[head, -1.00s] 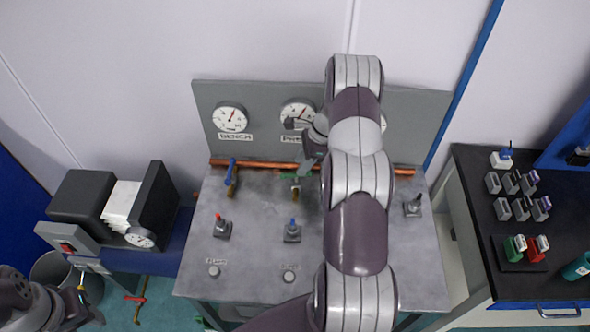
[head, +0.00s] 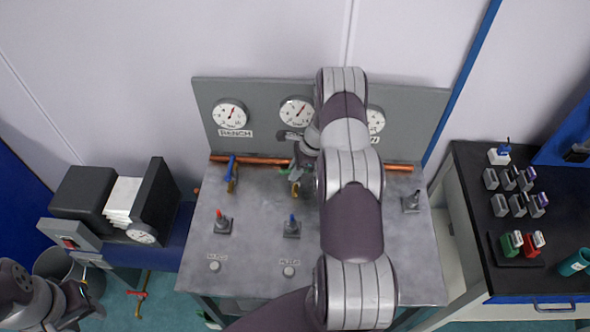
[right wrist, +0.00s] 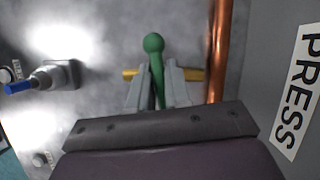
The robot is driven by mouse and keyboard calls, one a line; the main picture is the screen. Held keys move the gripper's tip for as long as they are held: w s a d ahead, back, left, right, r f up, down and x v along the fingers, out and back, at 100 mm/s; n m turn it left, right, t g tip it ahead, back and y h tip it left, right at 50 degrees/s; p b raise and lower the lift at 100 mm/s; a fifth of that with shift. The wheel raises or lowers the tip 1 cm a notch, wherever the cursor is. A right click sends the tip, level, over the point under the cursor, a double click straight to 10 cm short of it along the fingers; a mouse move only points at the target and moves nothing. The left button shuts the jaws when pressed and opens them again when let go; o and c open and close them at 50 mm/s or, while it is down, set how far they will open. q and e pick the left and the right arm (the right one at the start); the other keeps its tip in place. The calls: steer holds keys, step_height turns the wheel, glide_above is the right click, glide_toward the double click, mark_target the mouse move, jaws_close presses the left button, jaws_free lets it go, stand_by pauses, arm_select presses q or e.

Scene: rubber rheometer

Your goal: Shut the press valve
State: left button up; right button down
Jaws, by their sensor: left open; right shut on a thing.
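The press valve's green lever (right wrist: 153,47) stands between the fingers of my right gripper (right wrist: 155,85) in the right wrist view, its rounded end showing beyond them. The gripper is shut on it. The yellow brass valve body (right wrist: 190,74) shows behind the fingers. In the head view only a bit of the green lever (head: 284,171) shows beside my right gripper (head: 298,172), above the brass body (head: 295,188). The PRESS gauge (head: 297,111) is on the panel behind, its label partly covered by my arm. My left gripper (head: 78,307) is open and empty at the lower left.
A copper pipe (head: 250,160) runs along the bench's back. The blue-handled bench valve (head: 231,172) stands to the left. Red (head: 222,224) and blue (head: 292,227) toggle switches stand in front. My right arm covers much of the bench's right half.

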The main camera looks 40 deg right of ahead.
steer(key=shift+f+m+b, duration=0.1)
steer(key=shift+m+b, duration=0.2)
steer(key=shift+m, duration=0.3)
steer(key=shift+m+t+h, duration=0.3)
steer(key=shift+m, duration=0.1)
steer(key=shift+w, duration=0.1)
steer(key=c, duration=1.2)
jaws_free()
steer(key=shift+o, duration=0.2)
steer(key=shift+r, duration=0.25)
